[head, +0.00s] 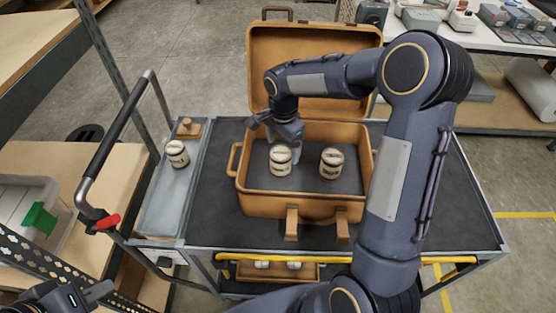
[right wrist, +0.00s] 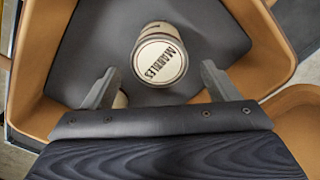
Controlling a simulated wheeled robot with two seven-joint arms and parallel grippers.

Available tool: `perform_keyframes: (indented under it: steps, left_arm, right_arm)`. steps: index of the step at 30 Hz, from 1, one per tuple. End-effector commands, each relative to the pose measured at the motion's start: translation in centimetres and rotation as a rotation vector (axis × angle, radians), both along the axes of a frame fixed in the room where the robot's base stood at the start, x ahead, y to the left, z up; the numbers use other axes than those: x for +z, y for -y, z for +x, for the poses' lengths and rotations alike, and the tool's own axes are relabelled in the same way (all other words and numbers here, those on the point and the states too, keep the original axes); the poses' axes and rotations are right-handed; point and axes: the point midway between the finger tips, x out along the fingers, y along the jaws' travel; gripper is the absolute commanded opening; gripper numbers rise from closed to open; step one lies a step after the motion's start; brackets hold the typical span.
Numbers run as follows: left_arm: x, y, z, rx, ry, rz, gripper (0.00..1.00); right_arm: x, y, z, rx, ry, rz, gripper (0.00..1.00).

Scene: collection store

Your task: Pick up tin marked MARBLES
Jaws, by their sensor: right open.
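The tin marked MARBLES (right wrist: 162,58) is cream with a dark band. In the right wrist view it stands on the dark floor of the brown case, its lettered lid facing me. My right gripper (right wrist: 159,72) is open, with one finger on each side of the tin in the picture and a gap to both. In the head view my right gripper (head: 276,133) is low inside the case. Two cream tins show there, a left one (head: 280,160) and a right one (head: 332,163); I cannot read their labels. My left gripper (head: 92,294) is at the bottom left corner, partly cut off.
The open brown case (head: 262,205) stands on a dark cart top (head: 218,175). Another cream tin (head: 177,154) and a wooden stamp-like block (head: 189,127) are on the grey side tray (head: 165,205). The raised case lid (head: 262,60) stands behind my right arm.

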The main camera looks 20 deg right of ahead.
Motion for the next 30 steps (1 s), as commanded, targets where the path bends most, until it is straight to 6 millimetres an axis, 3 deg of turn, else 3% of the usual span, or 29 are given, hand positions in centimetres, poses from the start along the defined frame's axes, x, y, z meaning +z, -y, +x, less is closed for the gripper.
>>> perform_keyframes:
  steps: [12,20,30]
  left_arm:
    - [1.8,0.0,0.0,0.0,0.0,0.0,0.19]
    - [1.7,0.0,0.0,0.0,0.0,0.0,0.19]
    - [1.7,0.0,0.0,0.0,0.0,0.0,0.19]
  right_arm:
    - [-5.2,-0.6,-0.3,0.002,-0.001,0.001,0.81]
    - [-5.6,-0.6,-0.2,0.002,0.001,0.001,0.81]
    - [-5.6,-0.6,-0.2,0.002,0.001,0.001,0.38]
